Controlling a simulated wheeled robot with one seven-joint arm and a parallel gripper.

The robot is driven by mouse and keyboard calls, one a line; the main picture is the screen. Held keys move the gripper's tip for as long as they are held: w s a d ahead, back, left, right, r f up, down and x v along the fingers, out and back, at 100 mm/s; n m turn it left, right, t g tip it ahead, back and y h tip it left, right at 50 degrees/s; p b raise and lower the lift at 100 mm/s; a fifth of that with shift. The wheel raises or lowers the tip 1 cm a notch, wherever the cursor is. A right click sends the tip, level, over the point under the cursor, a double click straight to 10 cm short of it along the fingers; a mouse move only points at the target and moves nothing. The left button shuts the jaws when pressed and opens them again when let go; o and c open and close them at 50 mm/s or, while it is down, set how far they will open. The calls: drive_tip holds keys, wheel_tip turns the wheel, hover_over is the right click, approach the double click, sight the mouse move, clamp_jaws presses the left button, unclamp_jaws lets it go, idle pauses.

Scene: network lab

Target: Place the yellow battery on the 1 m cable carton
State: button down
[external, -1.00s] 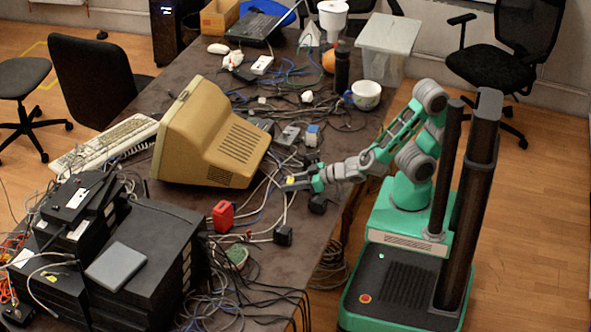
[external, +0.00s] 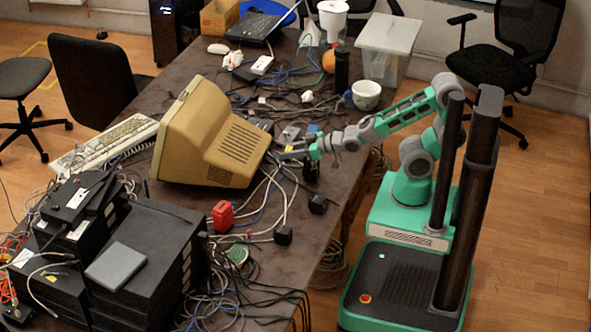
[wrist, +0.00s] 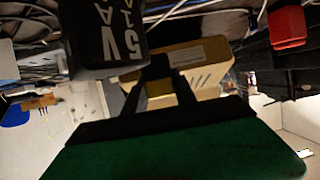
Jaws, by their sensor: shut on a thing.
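My gripper (external: 284,153) is over the table, just right of the beige monitor. In the wrist view its two dark fingers (wrist: 161,85) are shut on a small yellow block, the yellow battery (wrist: 160,88). The arm is stretched out to the left and the battery is held off the table; in the external view I cannot make it out clearly. Small boxes stand just behind the gripper: a grey one (external: 289,134) and a blue one (external: 312,129), partly covered by my arm. No lettering can be read there, so I cannot tell which is the 1 m cable carton.
The beige monitor (external: 212,135) stands close left of the gripper. A black adapter marked 5V (wrist: 108,38) is very near in the wrist view. A red adapter (external: 222,216) and loose cables lie in front.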

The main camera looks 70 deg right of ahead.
drive_tip(key=w+d+r, duration=0.2)
drive_tip(key=d, duration=1)
wheel_tip(320, 180, up, 4)
drive_tip(key=m+h, duration=0.1)
hover_over(313, 129)
wheel_tip(313, 129, down, 8)
drive_tip(key=shift+r+b, duration=0.25)
drive_tip(key=shift+b, duration=0.2)
drive_tip(key=c, duration=1)
unclamp_jaws()
